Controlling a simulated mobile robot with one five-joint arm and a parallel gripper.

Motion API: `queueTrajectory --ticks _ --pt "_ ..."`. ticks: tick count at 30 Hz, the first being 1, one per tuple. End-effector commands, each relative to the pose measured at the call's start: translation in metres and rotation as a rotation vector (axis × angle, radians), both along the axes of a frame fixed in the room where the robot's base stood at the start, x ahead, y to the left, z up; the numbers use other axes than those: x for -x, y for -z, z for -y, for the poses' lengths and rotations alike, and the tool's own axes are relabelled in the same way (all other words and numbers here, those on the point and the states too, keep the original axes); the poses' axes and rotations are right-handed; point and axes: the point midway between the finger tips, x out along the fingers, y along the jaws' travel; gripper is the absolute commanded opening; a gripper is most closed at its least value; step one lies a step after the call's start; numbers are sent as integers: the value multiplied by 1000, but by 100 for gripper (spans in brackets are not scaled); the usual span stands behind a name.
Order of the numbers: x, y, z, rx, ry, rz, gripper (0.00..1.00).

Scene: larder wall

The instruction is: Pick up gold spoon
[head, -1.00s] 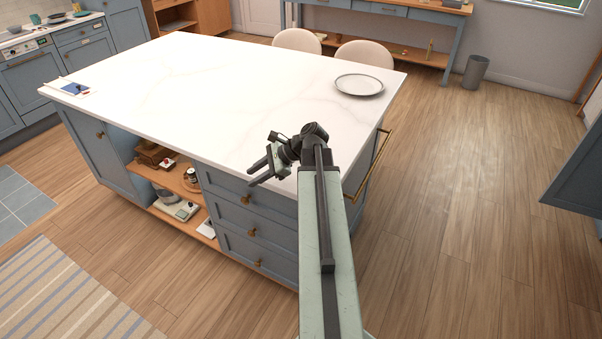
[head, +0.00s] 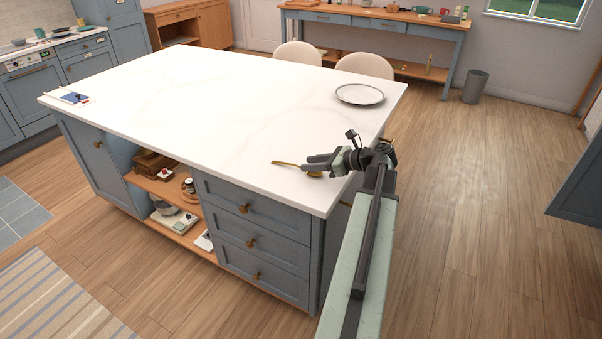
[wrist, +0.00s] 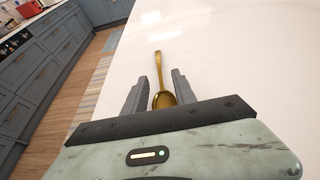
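The gold spoon (head: 287,164) lies on the white top of the kitchen island (head: 215,110), near its front right corner. In the head view my gripper (head: 308,165) is low over the island top, and its fingers hide part of the spoon. In the wrist view the gold spoon (wrist: 162,80) lies with its bowl between the two fingers of my gripper (wrist: 156,88) and its handle pointing away. The fingers are apart, with a gap on each side of the spoon. The lowest part of the bowl is hidden by the gripper body.
A plate (head: 360,94) stands at the island's right end, beyond my gripper. A blue item (head: 69,96) lies at the far left corner. Two pale chairs (head: 364,66) stand behind the island. The rest of the island top is clear.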

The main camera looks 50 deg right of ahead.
Motion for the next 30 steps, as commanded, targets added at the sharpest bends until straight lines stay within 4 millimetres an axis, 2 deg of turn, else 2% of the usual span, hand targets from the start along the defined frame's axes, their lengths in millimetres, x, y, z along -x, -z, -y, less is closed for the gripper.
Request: queueTrajectory --ticks 3,7,13,14,17,18,30 --pt "-17 15 -7 1 -4 0 33" --pt "-35 21 -13 0 -3 -1 33" --pt "-37 20 -13 0 0 -1 33" --pt "-37 20 -13 0 0 -1 30" --pt "-37 19 -13 0 0 -1 2" --pt "-37 20 -13 0 0 -1 0" --pt "-36 16 -13 0 0 -1 0"
